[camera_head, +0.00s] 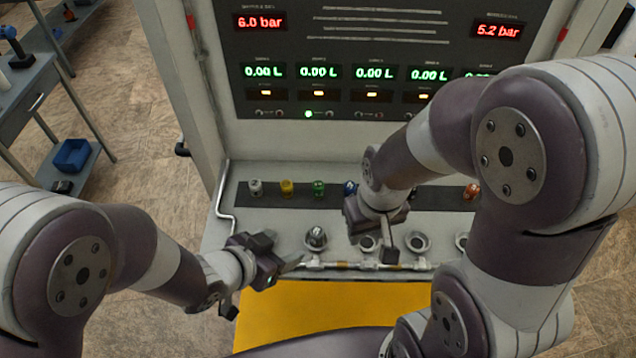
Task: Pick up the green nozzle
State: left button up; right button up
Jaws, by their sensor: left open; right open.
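The green nozzle (318,188) stands upright on the dark strip (300,201) at the back of the trainer's ledge. My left gripper (285,270) is open and empty at the front left of the ledge, in front of and below the green nozzle. My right gripper (390,240) is open above the front of the ledge, to the right of the green nozzle. Its fingers are only partly visible.
A white nozzle (255,187) and an orange nozzle (471,191) stand on the same strip. Round ports (316,238) and a pipe (345,265) line the ledge front. The display panel (370,60) rises behind. A yellow surface (320,305) lies in front. A side table (25,85) is at left.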

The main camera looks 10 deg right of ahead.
aim_at(317, 186)
jog(key=l+z, duration=0.15)
jog(key=z, duration=0.2)
jog(key=l+z, duration=0.2)
jog(key=z, duration=0.15)
jog(key=l+z, duration=0.3)
jog(key=j, duration=0.1)
